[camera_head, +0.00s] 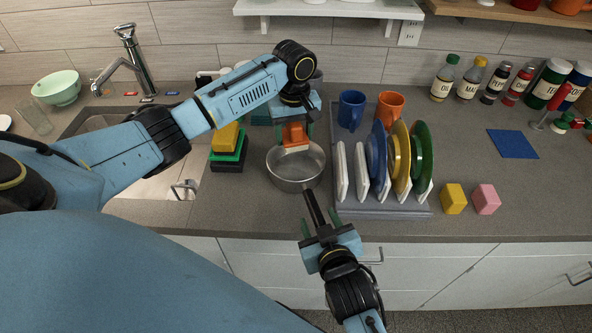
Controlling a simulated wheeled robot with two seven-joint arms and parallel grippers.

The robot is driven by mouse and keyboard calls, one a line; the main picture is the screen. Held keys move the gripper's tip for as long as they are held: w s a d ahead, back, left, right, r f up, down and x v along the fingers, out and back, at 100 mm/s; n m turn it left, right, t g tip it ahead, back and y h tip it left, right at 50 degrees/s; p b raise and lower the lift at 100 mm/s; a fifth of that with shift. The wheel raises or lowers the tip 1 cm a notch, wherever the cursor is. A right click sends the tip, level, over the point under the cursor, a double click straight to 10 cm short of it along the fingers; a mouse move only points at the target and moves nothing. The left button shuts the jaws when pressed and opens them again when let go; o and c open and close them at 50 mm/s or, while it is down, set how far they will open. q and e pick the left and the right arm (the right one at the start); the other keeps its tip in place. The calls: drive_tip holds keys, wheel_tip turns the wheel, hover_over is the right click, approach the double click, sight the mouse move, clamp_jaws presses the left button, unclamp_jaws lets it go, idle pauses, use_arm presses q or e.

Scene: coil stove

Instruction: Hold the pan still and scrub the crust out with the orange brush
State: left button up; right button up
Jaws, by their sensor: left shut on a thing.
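The grey metal pan (291,181) sits on the counter at the middle of the head view, its black handle (314,208) pointing toward me. The orange brush (294,132) is upright in my left gripper (295,122), which is shut on it. The pale bristle end of the brush is over the far part of the pan; I cannot tell whether it touches. No crust can be made out in the pan.
A grey dish rack (385,212) with plates stands close right of the pan. Stacked sponges (228,158) and the sink (150,187) are to the left. Bottles stand at the back right.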

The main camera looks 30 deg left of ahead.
drive_tip(key=v, duration=1.2)
